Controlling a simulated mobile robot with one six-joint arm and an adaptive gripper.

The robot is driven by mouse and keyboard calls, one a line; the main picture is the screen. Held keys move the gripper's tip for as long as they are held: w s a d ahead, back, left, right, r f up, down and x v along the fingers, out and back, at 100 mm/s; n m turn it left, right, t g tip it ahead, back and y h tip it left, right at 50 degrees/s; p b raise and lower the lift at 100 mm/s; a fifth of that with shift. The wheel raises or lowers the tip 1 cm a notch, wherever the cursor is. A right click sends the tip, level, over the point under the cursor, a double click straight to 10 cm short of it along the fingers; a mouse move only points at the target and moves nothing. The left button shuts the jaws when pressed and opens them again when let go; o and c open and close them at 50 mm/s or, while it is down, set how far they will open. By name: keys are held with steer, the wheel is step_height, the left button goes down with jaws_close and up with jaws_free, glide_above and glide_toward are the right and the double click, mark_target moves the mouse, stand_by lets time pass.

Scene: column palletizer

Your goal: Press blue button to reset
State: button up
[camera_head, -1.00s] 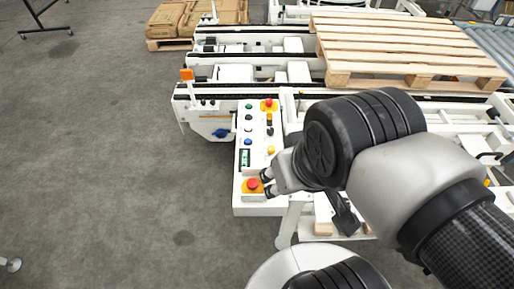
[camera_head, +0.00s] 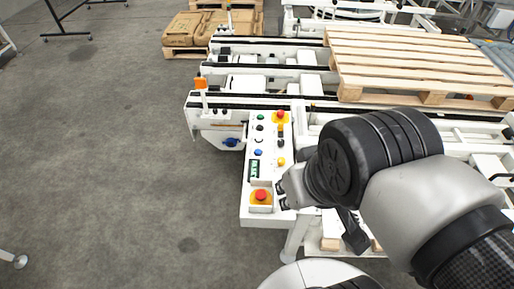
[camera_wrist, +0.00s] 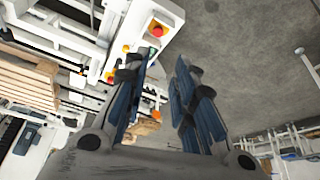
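The blue button (camera_head: 258,152) is a small round cap on the white control panel (camera_head: 247,209), just above a green-lit display (camera_head: 254,168). My gripper (camera_head: 282,195) is at the panel's lower right, beside the red emergency stop (camera_head: 261,195) and nearer the panel's front end than the blue button. In the wrist view my gripper (camera_wrist: 166,60) has its two dark fingers apart with nothing between them. The emergency stop (camera_wrist: 156,30) shows beyond the fingertips there. I cannot make out the blue button in the wrist view.
Other buttons share the panel, including a yellow one (camera_head: 281,162) and a second red emergency stop (camera_head: 280,114). White conveyor frames lie behind, with a wooden pallet (camera_head: 400,60) at right. Brown boxes (camera_head: 196,27) stand at the back. The grey floor (camera_head: 110,160) at left is clear.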

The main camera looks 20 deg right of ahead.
jaws_close()
stand_by(1.3)
